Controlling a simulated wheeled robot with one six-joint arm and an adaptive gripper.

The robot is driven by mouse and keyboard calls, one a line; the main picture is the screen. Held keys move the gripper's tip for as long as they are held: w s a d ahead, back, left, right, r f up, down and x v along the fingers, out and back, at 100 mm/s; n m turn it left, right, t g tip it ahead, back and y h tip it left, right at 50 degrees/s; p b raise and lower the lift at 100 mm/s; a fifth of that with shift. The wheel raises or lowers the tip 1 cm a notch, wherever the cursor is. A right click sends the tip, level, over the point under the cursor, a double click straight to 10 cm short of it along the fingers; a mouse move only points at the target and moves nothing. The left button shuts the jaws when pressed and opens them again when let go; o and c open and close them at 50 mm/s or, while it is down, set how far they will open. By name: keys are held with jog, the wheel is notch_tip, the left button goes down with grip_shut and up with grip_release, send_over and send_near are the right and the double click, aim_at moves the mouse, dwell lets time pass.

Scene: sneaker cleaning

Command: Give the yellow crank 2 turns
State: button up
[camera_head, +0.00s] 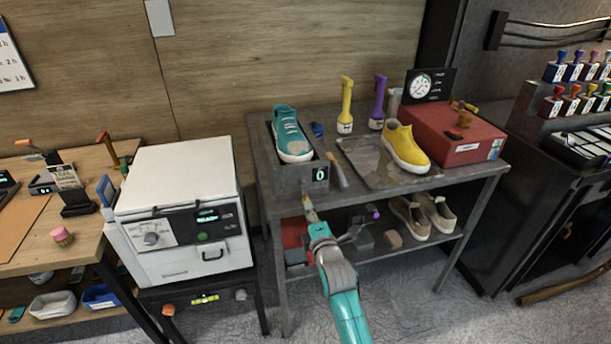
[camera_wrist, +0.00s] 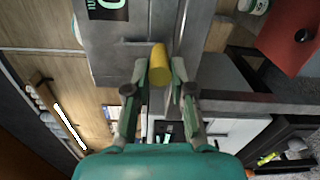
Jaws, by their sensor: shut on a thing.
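The yellow crank's knob (camera_wrist: 158,66) is a short yellow cylinder between my fingertips in the wrist view. My gripper (camera_wrist: 159,75) is shut on it, one finger on each side. In the head view my gripper (camera_head: 309,211) is at the front of the grey stand, below its top, and mostly hides the crank. A small display (camera_head: 320,174) on the stand reads 0; part of it also shows in the wrist view (camera_wrist: 106,6). A teal sneaker (camera_head: 290,135) sits on top of the stand.
A yellow shoe (camera_head: 405,147) stands by a worn metal tray (camera_head: 364,172) on the metal table (camera_head: 454,178). A red box (camera_head: 460,140) is at right. A purple-knobbed part (camera_head: 375,214) is right of my gripper. A white oven (camera_head: 180,190) stands left.

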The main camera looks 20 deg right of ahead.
jog(key=shift+a, duration=0.1)
jog(key=shift+a+r, duration=0.15)
jog(key=shift+a, duration=0.7)
jog(key=shift+r, duration=0.1)
jog(key=shift+a+r, duration=0.45)
jog(key=shift+a, duration=0.1)
jog(key=shift+o, duration=1)
jog(key=shift+a+r, duration=0.15)
jog(key=shift+r, duration=0.05)
jog(key=shift+c, duration=0.5)
jog(key=shift+c, duration=0.5)
jog(key=shift+a+r, duration=0.55)
